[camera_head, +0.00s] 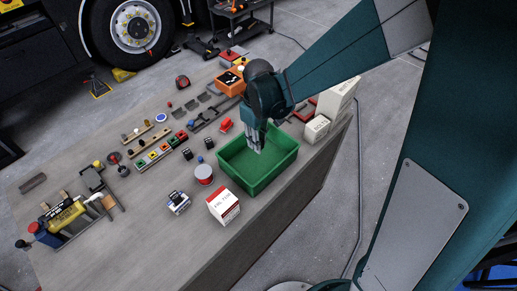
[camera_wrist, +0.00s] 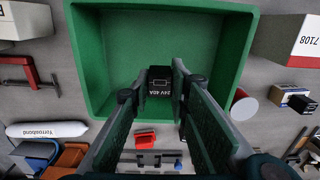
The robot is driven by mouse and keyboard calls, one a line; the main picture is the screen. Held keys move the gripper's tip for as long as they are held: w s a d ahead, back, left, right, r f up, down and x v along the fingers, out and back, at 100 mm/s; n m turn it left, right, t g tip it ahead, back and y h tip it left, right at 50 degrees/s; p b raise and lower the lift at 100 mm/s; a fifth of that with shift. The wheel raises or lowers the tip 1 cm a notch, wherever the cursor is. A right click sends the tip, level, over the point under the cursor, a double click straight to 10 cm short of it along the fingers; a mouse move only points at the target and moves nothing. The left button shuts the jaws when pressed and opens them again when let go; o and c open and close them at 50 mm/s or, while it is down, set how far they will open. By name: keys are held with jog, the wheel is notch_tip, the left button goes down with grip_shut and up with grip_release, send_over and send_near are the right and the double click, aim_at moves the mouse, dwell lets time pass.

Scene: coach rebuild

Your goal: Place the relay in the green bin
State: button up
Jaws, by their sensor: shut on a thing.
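The relay (camera_wrist: 160,82), a small black block with white lettering reading "24V 40A", sits between the fingertips in the wrist view. My gripper (camera_wrist: 162,84) is shut on it. In the head view my gripper (camera_head: 257,148) points down over the green bin (camera_head: 282,168), and I cannot make out the relay there. The open green bin also shows in the wrist view (camera_wrist: 84,60), with its bare floor behind the relay. I cannot tell how high the relay is above the bin floor.
The bin stands near the workbench (camera_head: 130,240) edge. Left of it are a red-and-white can (camera_head: 204,174), a red-and-white box (camera_head: 223,205) and a small blue-white box (camera_head: 178,202). White boxes (camera_head: 317,128) stand to its right. A red part (camera_head: 225,125) lies behind it.

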send_over(258, 163)
jog(key=shift+w+d+f, duration=0.1)
jog(key=shift+f, duration=2.8)
jog(key=shift+f, duration=0.1)
jog(key=shift+f, duration=2)
jog(key=shift+f, duration=0.15)
jog(key=o, duration=0.9)
jog(key=shift+r, duration=0.3)
jog(key=shift+r, duration=5.9)
